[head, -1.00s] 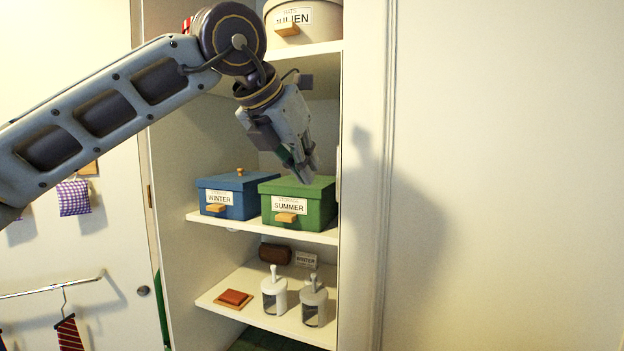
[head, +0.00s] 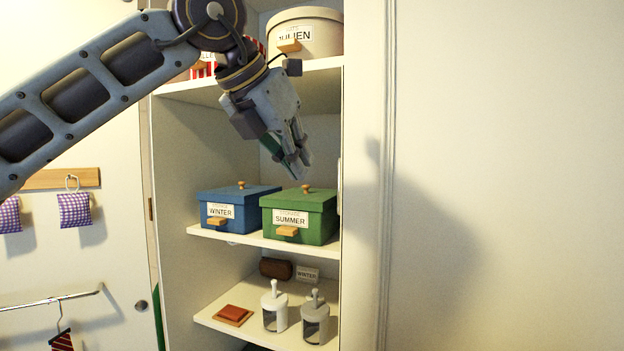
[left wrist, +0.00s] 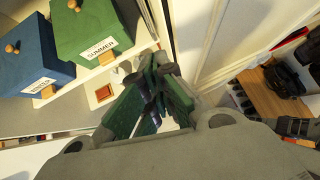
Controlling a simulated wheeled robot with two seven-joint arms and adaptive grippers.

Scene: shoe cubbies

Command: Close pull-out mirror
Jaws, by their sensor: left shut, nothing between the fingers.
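I cannot make out a mirror surface in either view. A thin pale vertical piece (head: 339,186) shows at the right front edge of the cubby, beside the green box; I cannot tell whether it belongs to the mirror. My left gripper (head: 303,168) is shut and empty, pointing down in front of the cubby, just above the green box's lid in the picture. In the left wrist view its green-padded fingers (left wrist: 156,88) are together with nothing between them. My right gripper is not in view.
A blue WINTER box (head: 232,210) and a green SUMMER box (head: 300,217) stand on the middle shelf. Two lidded holders (head: 315,318) stand below. A round hat box (head: 306,35) is above. A bare wall (head: 510,180) lies to the right.

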